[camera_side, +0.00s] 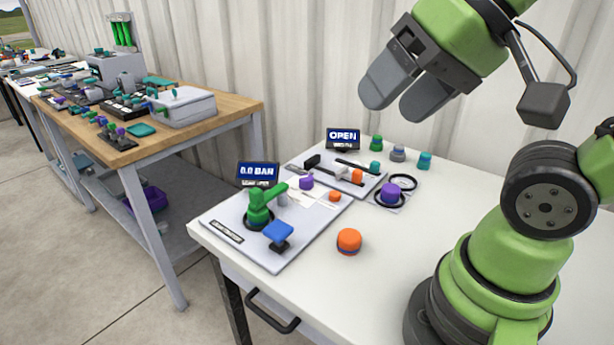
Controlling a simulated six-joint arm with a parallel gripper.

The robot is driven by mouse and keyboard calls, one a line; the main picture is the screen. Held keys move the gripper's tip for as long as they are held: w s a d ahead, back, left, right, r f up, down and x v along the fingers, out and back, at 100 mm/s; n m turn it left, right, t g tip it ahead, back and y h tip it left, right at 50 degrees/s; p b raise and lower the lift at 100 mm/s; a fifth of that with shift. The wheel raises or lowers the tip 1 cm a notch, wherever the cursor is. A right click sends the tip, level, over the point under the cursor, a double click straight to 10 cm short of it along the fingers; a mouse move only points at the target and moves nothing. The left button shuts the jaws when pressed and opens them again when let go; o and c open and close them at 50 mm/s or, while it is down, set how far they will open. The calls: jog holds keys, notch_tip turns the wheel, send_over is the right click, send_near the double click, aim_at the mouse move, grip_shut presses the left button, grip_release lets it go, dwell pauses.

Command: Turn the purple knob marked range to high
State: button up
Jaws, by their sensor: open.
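A smaller purple piece (306,183) stands near the blue display. No range or high marking can be read, so I cannot tell from a label which is the range knob. My gripper (397,105) is open and empty, high above the table, over and slightly behind the panels in the picture. It is apart from both purple pieces.
A panel (232,222) holds a green lever valve (260,206) and a blue paddle (278,232). Displays read "0.0 BAN" (258,172) and "OPEN" (343,136). A loose orange cap (349,240) lies in front. A wooden bench stands left.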

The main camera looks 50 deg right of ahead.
jog(key=w+d+r+m+g, duration=0.1)
jog(key=w+d+m, duration=0.2)
jog(key=w+m, duration=0.35)
jog(key=m+g+y, duration=0.1)
jog(key=m+g, duration=0.2)
jog(key=m, duration=1.3)
send_over(306, 177)
jog(key=s+d, duration=0.3)
notch_tip(306, 177, down, 22)
jog(key=x, duration=0.9)
jog(key=shift+w+a, duration=0.2)
jog(key=shift+n, duration=0.25)
jog(key=c, duration=0.9)
